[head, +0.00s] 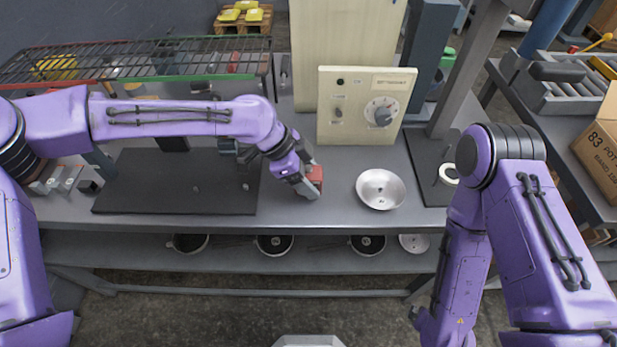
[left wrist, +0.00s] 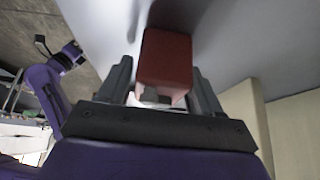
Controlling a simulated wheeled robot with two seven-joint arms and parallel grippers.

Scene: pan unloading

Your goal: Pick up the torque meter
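A small red block-shaped object (head: 316,177), which I take to be the torque meter, stands on the grey table left of a metal bowl. In the left wrist view the red object (left wrist: 166,58) is between the two dark fingers, with a grey part at its lower end. My left gripper (head: 309,180) reaches it from the left, fingers on either side. The left wrist view shows the fingers (left wrist: 162,85) spread, with a narrow gap at the left side; contact at the right is unclear. My right arm is at the right; its gripper is not clearly shown.
A shiny metal bowl (head: 381,189) sits close right of the red object. A beige box with a dial (head: 364,107) stands behind. A black mat (head: 130,196) lies left, beneath my left arm. A wire rack (head: 140,60) is at the back left. Pans are on the lower shelf (head: 325,261).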

